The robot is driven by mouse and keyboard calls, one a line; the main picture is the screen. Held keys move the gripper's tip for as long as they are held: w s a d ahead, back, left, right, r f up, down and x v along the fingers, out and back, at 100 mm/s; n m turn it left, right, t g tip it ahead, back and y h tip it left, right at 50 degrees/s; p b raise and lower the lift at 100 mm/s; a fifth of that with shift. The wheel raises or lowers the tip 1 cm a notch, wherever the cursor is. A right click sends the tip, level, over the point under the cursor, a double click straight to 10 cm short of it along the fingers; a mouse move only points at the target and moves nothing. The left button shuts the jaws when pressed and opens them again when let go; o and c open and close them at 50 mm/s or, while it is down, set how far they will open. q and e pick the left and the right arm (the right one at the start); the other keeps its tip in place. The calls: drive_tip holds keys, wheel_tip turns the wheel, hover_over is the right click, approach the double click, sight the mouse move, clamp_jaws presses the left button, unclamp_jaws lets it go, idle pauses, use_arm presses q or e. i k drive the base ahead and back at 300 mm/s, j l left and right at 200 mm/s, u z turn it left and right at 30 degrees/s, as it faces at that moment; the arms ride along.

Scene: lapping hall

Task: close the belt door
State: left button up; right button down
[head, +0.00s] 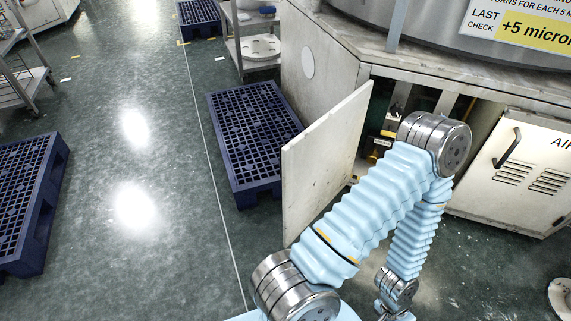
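A plain off-white door panel (322,165), which I take for the belt door, stands open in the head view. It juts out toward me from the left side of an opening in the machine's cabinet. The face I see is bare, with no handle visible; its other face is hidden. Dark machinery with yellow and brass parts (388,125) shows in the opening, partly covered by my arm. One light blue sleeved arm of mine bends in front of the opening, its lower link hanging down to the bottom edge. I see no gripper fingers.
A vented door (528,170) with a black handle is right of the opening. A blue pallet (250,135) lies on the floor just left of the open panel, another (25,200) at the far left. Floor between pallets is clear.

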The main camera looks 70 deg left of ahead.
sight(315, 165)
drive_tip(key=k+j+u, duration=0.1)
drive_tip(key=j, duration=0.2)
drive_tip(key=k+j+u, duration=0.1)
drive_tip(key=j, duration=0.25)
drive_tip(key=k+j+u, duration=0.1)
drive_tip(key=k+j, duration=0.15)
drive_tip(key=k+j+u, duration=0.1)
drive_tip(key=j, duration=0.35)
drive_tip(key=j+z, duration=0.1)
drive_tip(key=j, duration=1.4)
drive_tip(key=j+z, duration=0.35)
drive_tip(key=j, duration=0.2)
